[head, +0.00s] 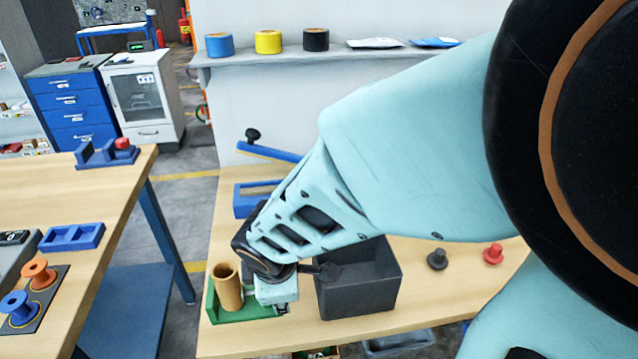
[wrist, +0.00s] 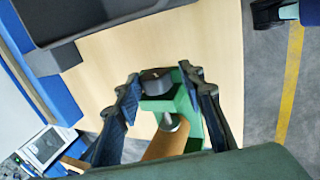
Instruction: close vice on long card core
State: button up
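The green vice (head: 240,312) stands at the front left of the wooden bench, and it also shows in the wrist view (wrist: 193,132). The long card core (head: 230,290) is a brown tube standing in the vice; in the wrist view the core (wrist: 172,142) is beside the round metal screw pad. The vice's dark knob (wrist: 157,82) lies between the fingers of my gripper (wrist: 160,74). The fingers are apart, with a gap visible beside the knob. In the head view my wrist hides the knob and fingertips.
A dark grey bin (head: 358,290) stands close to the right of my wrist. A blue holder (head: 255,198) is behind it. A black knobbed piece (head: 437,260) and a red one (head: 493,254) lie further right. Tape rolls sit on the shelf (head: 290,54). Another table (head: 70,200) is left.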

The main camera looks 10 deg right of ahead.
jog(key=shift+a+r+t+b, duration=0.15)
jog(key=shift+t+b, duration=0.85)
jog(key=shift+b, duration=1.3)
jog(key=shift+s+r+t+b, duration=0.15)
jog(key=shift+r+t+b, duration=0.15)
jog(key=shift+b, duration=0.3)
jog(key=shift+a, duration=0.1)
jog(key=shift+c, duration=0.3)
